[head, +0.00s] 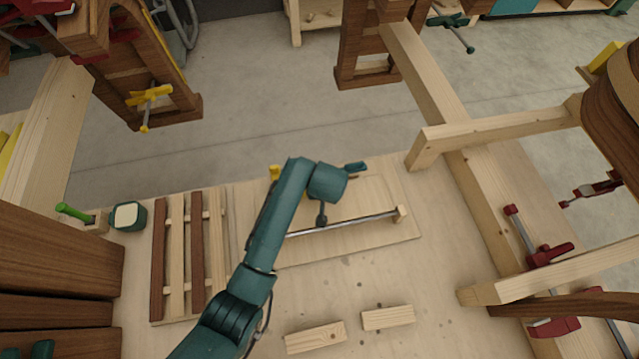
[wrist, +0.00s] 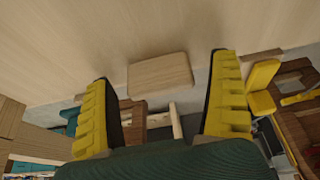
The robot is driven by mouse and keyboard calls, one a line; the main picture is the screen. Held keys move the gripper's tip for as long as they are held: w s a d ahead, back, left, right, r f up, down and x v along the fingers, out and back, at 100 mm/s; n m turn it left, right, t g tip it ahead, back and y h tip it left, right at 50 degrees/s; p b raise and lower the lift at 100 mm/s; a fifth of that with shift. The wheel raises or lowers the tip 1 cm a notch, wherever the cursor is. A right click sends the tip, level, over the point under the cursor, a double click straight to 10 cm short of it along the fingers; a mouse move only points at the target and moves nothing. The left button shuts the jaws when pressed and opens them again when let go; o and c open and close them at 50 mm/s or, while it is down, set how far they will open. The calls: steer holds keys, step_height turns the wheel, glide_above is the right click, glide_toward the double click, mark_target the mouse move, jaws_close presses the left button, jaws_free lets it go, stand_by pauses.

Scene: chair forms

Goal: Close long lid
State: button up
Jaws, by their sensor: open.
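My gripper (wrist: 160,72) is open in the wrist view, its two yellow-padded fingers wide apart. A small wooden block (wrist: 160,75) shows between the fingers, at the edge of a broad pale wooden panel (wrist: 150,30). I cannot tell whether the fingers touch the block; nothing is gripped. In the head view my arm reaches over a pale flat board (head: 385,180) with a long metal rod (head: 350,223) along it. My gripper is mostly hidden there behind the arm. I cannot tell for certain which panel is the long lid.
A slatted wooden panel (head: 180,260) lies left of the board, near a green-handled tool (head: 74,212) and a teal cup-like object (head: 128,215). Two loose wooden blocks (head: 315,336) (head: 388,317) lie in front. Beams (head: 465,180) and red clamps (head: 548,254) crowd the right.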

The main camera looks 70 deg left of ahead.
steer(key=c, duration=1.3)
steer(key=shift+o, duration=0.2)
steer(key=shift+r+p, duration=0.4)
steer(key=shift+p, duration=0.3)
steer(key=shift+f, duration=0.2)
steer(key=o, duration=1.3)
steer(key=shift+c, duration=0.2)
steer(key=v, duration=1.2)
